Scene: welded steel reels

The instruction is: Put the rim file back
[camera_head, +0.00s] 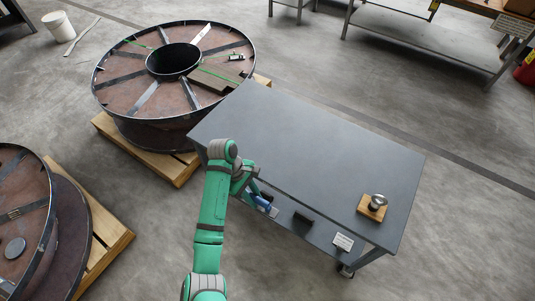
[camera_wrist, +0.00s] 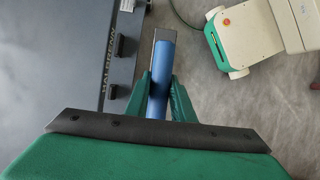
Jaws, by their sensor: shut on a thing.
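The rim file has a blue handle and a flat grey metal end. In the wrist view its handle (camera_wrist: 161,75) lies between the two green fingers of my gripper (camera_wrist: 162,95), which is shut on it. The grey end points away from the gripper, toward the top of the picture. In the head view my gripper (camera_head: 252,192) is beside the near long side of the grey table (camera_head: 310,140), and the file's blue handle (camera_head: 262,203) shows below the tabletop edge. The fingers are mostly hidden there by my arm. I cannot tell whether the file touches anything.
Dark brackets (camera_wrist: 118,45) stand on the dark lettered surface left of the file. On the table is a wooden block with a metal knob (camera_head: 376,202). Below the tabletop edge are a dark block (camera_head: 303,219) and a label card (camera_head: 343,242). A steel reel (camera_head: 130,85) stands behind.

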